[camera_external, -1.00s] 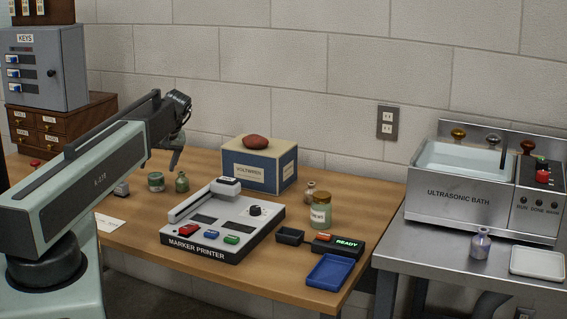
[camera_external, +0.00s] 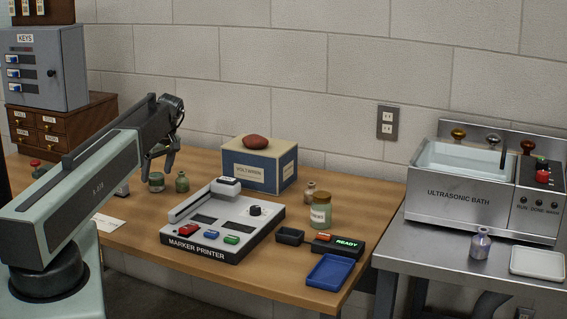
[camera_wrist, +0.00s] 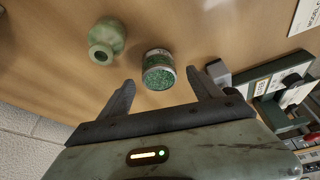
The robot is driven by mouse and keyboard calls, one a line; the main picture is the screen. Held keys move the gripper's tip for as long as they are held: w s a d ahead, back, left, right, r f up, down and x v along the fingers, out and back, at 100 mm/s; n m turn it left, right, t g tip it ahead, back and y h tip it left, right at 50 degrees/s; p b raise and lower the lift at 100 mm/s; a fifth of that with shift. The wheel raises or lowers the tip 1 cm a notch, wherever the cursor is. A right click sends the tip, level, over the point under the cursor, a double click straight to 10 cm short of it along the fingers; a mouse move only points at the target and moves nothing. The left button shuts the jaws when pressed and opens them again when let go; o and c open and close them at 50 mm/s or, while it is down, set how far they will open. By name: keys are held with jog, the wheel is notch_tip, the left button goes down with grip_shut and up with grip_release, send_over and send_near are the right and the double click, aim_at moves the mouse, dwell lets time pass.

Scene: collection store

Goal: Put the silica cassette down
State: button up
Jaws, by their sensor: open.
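The silica cassette appears to be the small round canister of green granules (camera_wrist: 158,72), standing on the wooden table. In the external view it is the short green canister (camera_external: 156,183) at the table's left part. My gripper (camera_wrist: 160,79) is open, with one finger to each side of the canister in the wrist view and a visible gap to both. In the external view my gripper (camera_external: 159,163) is above the canister. I cannot tell the exact height between them. Nothing shows held in the fingers.
A green bottle (camera_external: 181,182) stands just right of the canister; it also shows in the wrist view (camera_wrist: 106,41). The marker printer (camera_external: 222,222) and a box (camera_external: 258,168) with a reddish lump on top stand further right. A white card (camera_external: 108,223) lies in front.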

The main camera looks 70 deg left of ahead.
aim_at(152, 176)
jog(key=b+x, duration=0.1)
jog(key=x, duration=0.2)
jog(key=shift+w+d, duration=0.1)
jog(key=shift+r, duration=0.2)
grip_shut()
jog(key=shift+r+p, duration=0.5)
jog(key=shift+r, duration=0.05)
notch_tip(152, 176, up, 3)
jog(key=p, duration=0.3)
jog(key=shift+r, duration=0.1)
jog(key=s+d, duration=0.2)
jog(key=d, duration=0.2)
jog(key=s+d, duration=0.2)
jog(key=d, duration=0.3)
jog(key=s+d+p, duration=0.1)
jog(key=s+d, duration=0.2)
jog(key=d, duration=0.2)
jog(key=shift+d+r, duration=0.25)
jog(key=shift+r, duration=0.1)
